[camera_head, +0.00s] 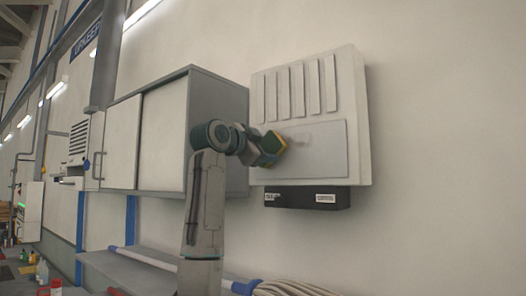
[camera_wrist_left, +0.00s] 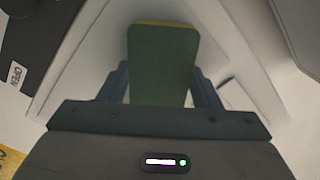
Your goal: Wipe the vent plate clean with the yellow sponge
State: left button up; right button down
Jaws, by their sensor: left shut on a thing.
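The vent plate (camera_head: 325,150) is a flat light panel on the lower part of a white wall box, below a row of upright slats. A faint paler smudge shows on its left part. My left gripper (camera_head: 268,150) is shut on the yellow sponge (camera_head: 275,142), which has a green side, and is at the plate's left end. In the left wrist view the sponge (camera_wrist_left: 162,65) stands between the two fingers, green face toward the camera. I cannot tell whether it touches the plate. My right gripper is not in view.
A black box with labels (camera_head: 306,198) is mounted under the white box. A grey cabinet (camera_head: 165,135) hangs to the left, close to my left arm. A shelf (camera_head: 130,268) with a coiled pale hose (camera_head: 290,288) lies below. The wall at the right is clear.

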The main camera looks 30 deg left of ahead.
aim_at(277, 147)
pick_arm(q)
jog(key=shift+s+d, duration=0.2)
jog(key=shift+d, duration=2.65)
jog(key=shift+s+d+b, duration=0.15)
jog(key=shift+d+b, duration=0.05)
jog(key=shift+d, duration=1.35)
jog(key=shift+s+d+b, duration=0.1)
jog(key=shift+d+b, duration=0.1)
jog(key=shift+d, duration=1.35)
jog(key=shift+s+d, duration=0.1)
jog(key=shift+d, duration=1.75)
jog(key=shift+a, duration=2.2)
jog(key=shift+w+a+p, duration=0.25)
jog(key=shift+a+p, duration=0.05)
jog(key=shift+a, duration=1.65)
jog(key=shift+w+a+r, duration=0.1)
jog(key=shift+a, duration=0.55)
jog(key=shift+w+a, duration=0.1)
jog(key=shift+a, duration=1.7)
jog(key=shift+w+a, duration=0.15)
jog(key=shift+a, duration=1.05)
